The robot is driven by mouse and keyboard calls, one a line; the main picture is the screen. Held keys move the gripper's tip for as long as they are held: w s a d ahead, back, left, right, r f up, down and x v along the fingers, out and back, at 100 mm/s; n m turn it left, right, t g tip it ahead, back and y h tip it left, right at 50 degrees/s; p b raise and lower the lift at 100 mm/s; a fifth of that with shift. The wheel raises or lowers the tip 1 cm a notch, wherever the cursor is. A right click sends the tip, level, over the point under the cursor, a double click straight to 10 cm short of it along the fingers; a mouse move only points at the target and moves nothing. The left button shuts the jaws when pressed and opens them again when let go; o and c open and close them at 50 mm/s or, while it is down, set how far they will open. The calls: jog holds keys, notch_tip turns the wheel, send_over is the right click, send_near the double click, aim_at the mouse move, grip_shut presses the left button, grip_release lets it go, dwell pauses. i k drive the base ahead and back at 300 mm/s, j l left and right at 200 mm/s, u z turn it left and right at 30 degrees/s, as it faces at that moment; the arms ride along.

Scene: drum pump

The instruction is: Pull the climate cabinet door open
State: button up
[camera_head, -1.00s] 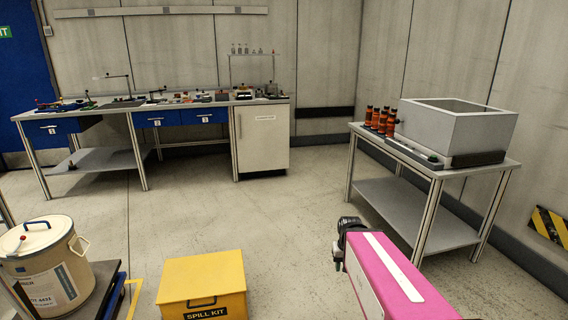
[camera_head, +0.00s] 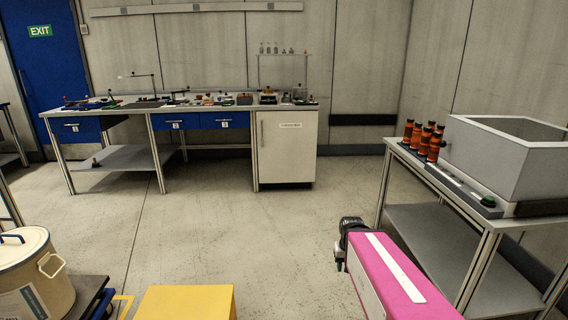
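The climate cabinet (camera_head: 287,148) is the white cabinet under the right end of the long workbench at the back. Its door is shut, with a small label near the top and a slim vertical handle (camera_head: 262,132) along the left edge. My arm, with a pink and white link, comes in from the lower right. My gripper (camera_head: 340,258) is the small dark end at the arm's left tip. It is well in front of the cabinet and touches nothing. Its fingers are too small and dark to show whether they are open.
The floor before the cabinet is clear. A side table (camera_head: 440,182) with orange bottles (camera_head: 422,139) and a grey open box (camera_head: 510,160) stands at right. A yellow box (camera_head: 187,302) and a cream drum (camera_head: 30,272) are at lower left. Blue drawers (camera_head: 224,120) adjoin the cabinet.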

aim_at(286, 140)
jog(key=i+u, duration=0.2)
jog(key=i, duration=3.6)
jog(key=j+u, duration=0.05)
jog(key=j, duration=0.05)
